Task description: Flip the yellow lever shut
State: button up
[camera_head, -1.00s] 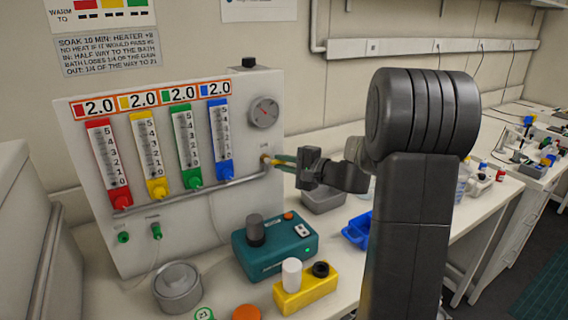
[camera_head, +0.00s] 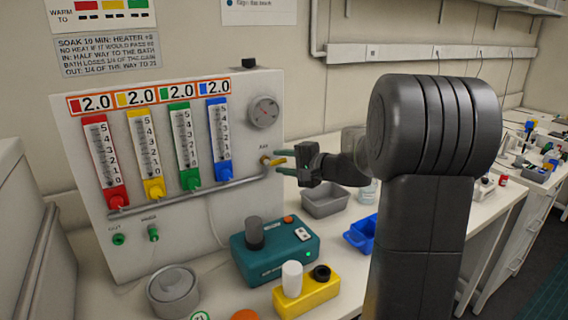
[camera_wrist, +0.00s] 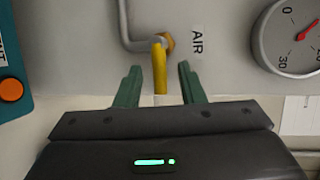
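The yellow lever (camera_wrist: 160,68) sits on a brass fitting (camera_wrist: 167,42) at the end of a grey pipe, beside the AIR label. In the wrist view it points from the fitting toward my gripper. It also shows in the head view (camera_head: 273,160), at the right side of the white panel. My gripper (camera_wrist: 160,78) has its two green fingers apart, one on each side of the lever, with a gap on both sides. In the head view my gripper (camera_head: 285,161) reaches the lever from the right.
A round gauge (camera_head: 264,112) is above the lever on the panel (camera_head: 90,240). Below on the bench stand a teal device (camera_head: 277,255), a yellow block (camera_head: 306,295), a grey bin (camera_head: 326,203) and a blue tray (camera_head: 361,233).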

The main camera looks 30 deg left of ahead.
jog(key=b+v, duration=0.2)
jog(key=v, duration=1.2)
jog(key=shift+b, duration=0.3)
jog(key=shift+a, duration=0.1)
jog(key=p+x, duration=0.3)
jog(key=x, duration=1.1)
jog(key=shift+d, duration=0.2)
